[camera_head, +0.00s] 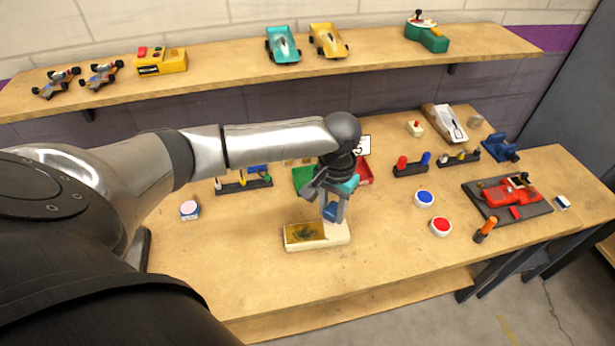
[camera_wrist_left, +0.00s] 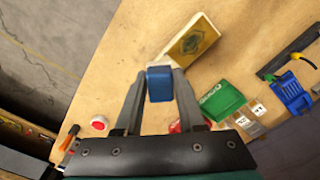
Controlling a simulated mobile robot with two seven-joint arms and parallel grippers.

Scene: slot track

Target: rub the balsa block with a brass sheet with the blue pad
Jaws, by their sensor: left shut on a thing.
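The balsa block (camera_head: 337,232) lies on the workbench in front of me, with a brass sheet (camera_head: 305,232) on its left part. The sheet has a dark patch in its middle. My left gripper (camera_head: 333,208) is shut on the blue pad (camera_head: 330,212) and holds it over the right part of the block, beside the sheet. I cannot tell whether the pad touches the block. In the left wrist view the blue pad (camera_wrist_left: 160,84) is between the fingertips, and the block with its brass sheet (camera_wrist_left: 193,41) is beyond it. My right gripper is not in view.
A green tray (camera_head: 304,178) and a red tray (camera_head: 366,172) stand behind the gripper. A blue button (camera_head: 424,198), a red button (camera_head: 440,226) and an orange-handled tool (camera_head: 486,229) are to the right. The bench front left of the block is clear.

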